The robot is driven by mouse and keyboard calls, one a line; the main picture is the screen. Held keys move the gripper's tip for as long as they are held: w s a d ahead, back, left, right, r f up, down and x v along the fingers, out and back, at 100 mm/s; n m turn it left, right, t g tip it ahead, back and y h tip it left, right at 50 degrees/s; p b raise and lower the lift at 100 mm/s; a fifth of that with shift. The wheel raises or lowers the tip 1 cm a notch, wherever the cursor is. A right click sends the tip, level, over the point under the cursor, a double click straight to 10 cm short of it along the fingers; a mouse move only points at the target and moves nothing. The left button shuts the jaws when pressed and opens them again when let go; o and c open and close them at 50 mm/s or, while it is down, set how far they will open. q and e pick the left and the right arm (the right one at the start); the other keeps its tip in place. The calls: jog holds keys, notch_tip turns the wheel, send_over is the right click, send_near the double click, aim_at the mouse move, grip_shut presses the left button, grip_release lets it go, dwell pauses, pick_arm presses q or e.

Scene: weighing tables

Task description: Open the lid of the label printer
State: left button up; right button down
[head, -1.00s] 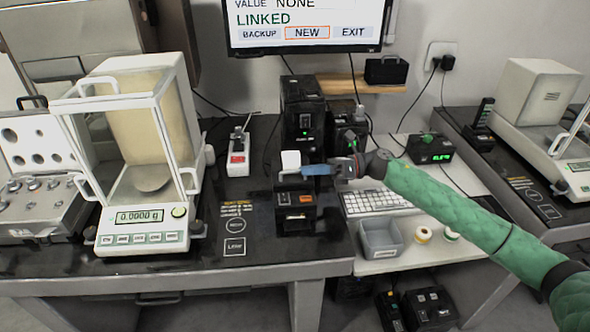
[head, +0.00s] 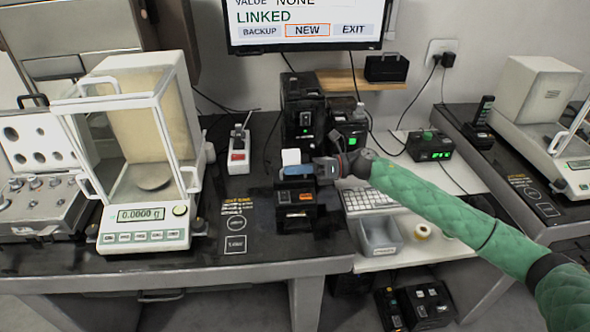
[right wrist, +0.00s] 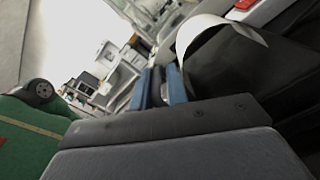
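The label printer (head: 297,212) is a small black box with an orange mark near the front edge of the black table. White paper (head: 291,157) stands up just behind it, and a curled white strip (right wrist: 222,32) shows in the right wrist view. My right gripper (head: 297,178) comes in from the right, its blue fingertips over the printer's rear top. In the right wrist view the blue fingers (right wrist: 158,88) are slightly apart, with nothing clearly held between them. I cannot tell whether they touch the lid. The gripper partly hides the lid. My left gripper is not in view.
A glass-sided balance (head: 140,225) stands left of the printer. A keyboard (head: 370,199) and a grey bin (head: 380,236) are to the right, under my right arm.

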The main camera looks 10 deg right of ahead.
jog(key=shift+r, duration=0.15)
